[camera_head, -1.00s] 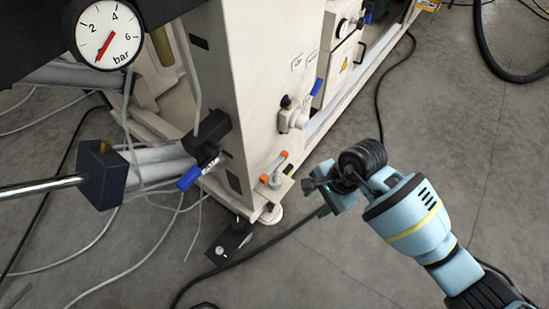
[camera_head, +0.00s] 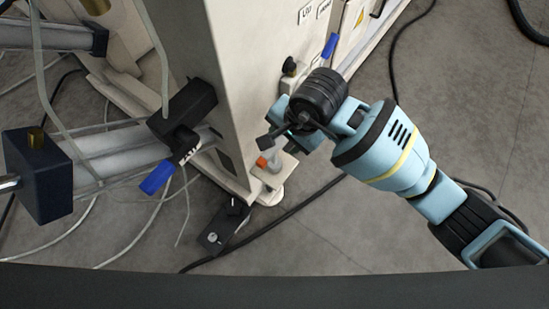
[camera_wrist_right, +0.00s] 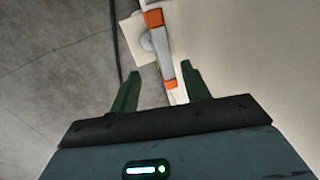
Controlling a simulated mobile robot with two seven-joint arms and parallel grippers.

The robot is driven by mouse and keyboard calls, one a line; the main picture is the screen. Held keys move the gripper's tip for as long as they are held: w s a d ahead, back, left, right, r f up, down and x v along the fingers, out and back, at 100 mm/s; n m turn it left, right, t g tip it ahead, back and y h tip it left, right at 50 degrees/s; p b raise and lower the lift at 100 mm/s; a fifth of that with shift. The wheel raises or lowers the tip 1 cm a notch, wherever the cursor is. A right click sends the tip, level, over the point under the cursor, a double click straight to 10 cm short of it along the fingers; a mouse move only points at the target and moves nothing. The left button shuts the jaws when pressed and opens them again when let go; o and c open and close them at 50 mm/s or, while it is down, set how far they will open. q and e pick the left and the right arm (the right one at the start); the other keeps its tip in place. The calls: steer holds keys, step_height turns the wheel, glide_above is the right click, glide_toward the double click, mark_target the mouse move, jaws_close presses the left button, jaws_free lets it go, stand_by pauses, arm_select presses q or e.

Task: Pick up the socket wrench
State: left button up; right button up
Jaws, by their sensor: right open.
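A grey bar with orange ends (camera_wrist_right: 161,45), which appears to be the socket wrench, shows in the right wrist view against the cream machine side. It lies just beyond and between the fingertips of my right gripper (camera_wrist_right: 159,73). The fingers are spread and nothing is held between them. In the head view only an orange end and a little grey of the wrench (camera_head: 262,162) show below my right gripper (camera_head: 281,146); the gripper hides the rest. I cannot tell whether a finger touches it. My left gripper is not in view.
The cream machine column (camera_head: 245,75) stands close beside my right gripper. A black clamp with a blue lever (camera_head: 157,178) sticks out on its left. A black foot plate (camera_head: 222,230) and a dark cable (camera_head: 300,207) lie on the floor. Concrete floor to the right is mostly clear.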

mark_target(277, 147)
steer(key=x, duration=0.1)
steer(key=b+x, duration=0.1)
steer(key=x, duration=0.1)
steer(key=b+x, duration=0.1)
steer(key=shift+a+f, duration=0.25)
steer(key=shift+a, duration=0.1)
steer(key=shift+w+f+b, duration=0.15)
steer(key=shift+f+b, duration=0.05)
steer(key=shift+b, duration=0.2)
steer(key=shift+f, duration=0.15)
